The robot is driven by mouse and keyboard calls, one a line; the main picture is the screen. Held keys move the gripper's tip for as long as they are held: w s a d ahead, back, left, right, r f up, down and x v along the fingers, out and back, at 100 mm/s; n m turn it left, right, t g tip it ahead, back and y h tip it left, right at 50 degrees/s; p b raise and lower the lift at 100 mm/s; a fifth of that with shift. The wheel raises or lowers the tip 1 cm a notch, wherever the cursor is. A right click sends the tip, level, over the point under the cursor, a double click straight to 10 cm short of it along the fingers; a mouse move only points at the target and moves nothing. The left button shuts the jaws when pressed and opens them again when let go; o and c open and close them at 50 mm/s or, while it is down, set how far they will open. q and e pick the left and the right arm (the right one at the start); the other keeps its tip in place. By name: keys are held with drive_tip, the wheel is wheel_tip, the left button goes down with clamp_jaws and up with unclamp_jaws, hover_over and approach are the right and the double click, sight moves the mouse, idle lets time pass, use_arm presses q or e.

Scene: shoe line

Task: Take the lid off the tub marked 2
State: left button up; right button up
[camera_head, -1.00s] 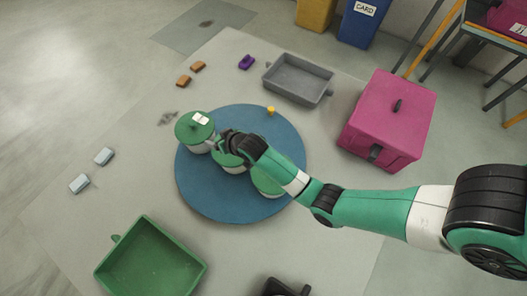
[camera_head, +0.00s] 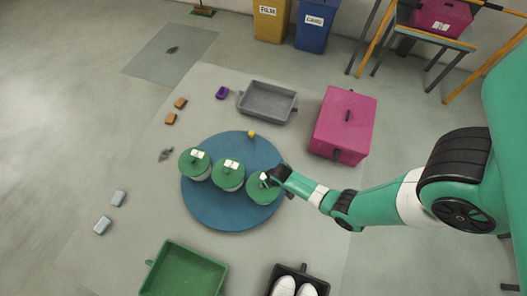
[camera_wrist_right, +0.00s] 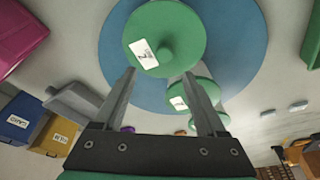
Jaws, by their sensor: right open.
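Three tubs with green lids, central knobs and white labels stand in a row on a round blue mat (camera_head: 215,215). In the head view, my right gripper (camera_head: 268,179) is at the right-hand tub (camera_head: 262,188) and partly hides it. The right wrist view shows a nearby green lid (camera_wrist_right: 170,30) whose label appears to read 2. My open right fingers (camera_wrist_right: 160,74) are empty and point toward this lid, on either side of its near edge. The middle tub (camera_head: 228,175) and left tub (camera_head: 195,163) have lids on; their marks are too small to read. My left gripper is not in view.
A grey tray (camera_head: 267,101) and a pink box (camera_head: 342,125) stand behind the mat. A green tray (camera_head: 185,270) and a black tray with white shoes (camera_head: 297,283) are in front. Small blocks lie to the left. A yellow piece (camera_head: 251,134) sits on the mat's back edge.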

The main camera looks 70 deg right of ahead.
drive_tip(key=b+x, duration=0.4)
drive_tip(key=x, duration=0.1)
drive_tip(key=shift+f, duration=0.3)
drive_tip(key=shift+w+r, duration=0.1)
drive_tip(key=b+x, duration=0.1)
drive_tip(key=b, duration=0.1)
drive_tip(key=b+x, duration=0.1)
drive_tip(key=x, duration=0.1)
drive_tip(key=b+x, duration=0.2)
drive_tip(key=shift+w+a+b, duration=0.15)
drive_tip(key=shift+a+b, duration=0.1)
drive_tip(key=shift+b, duration=0.05)
clamp_jaws()
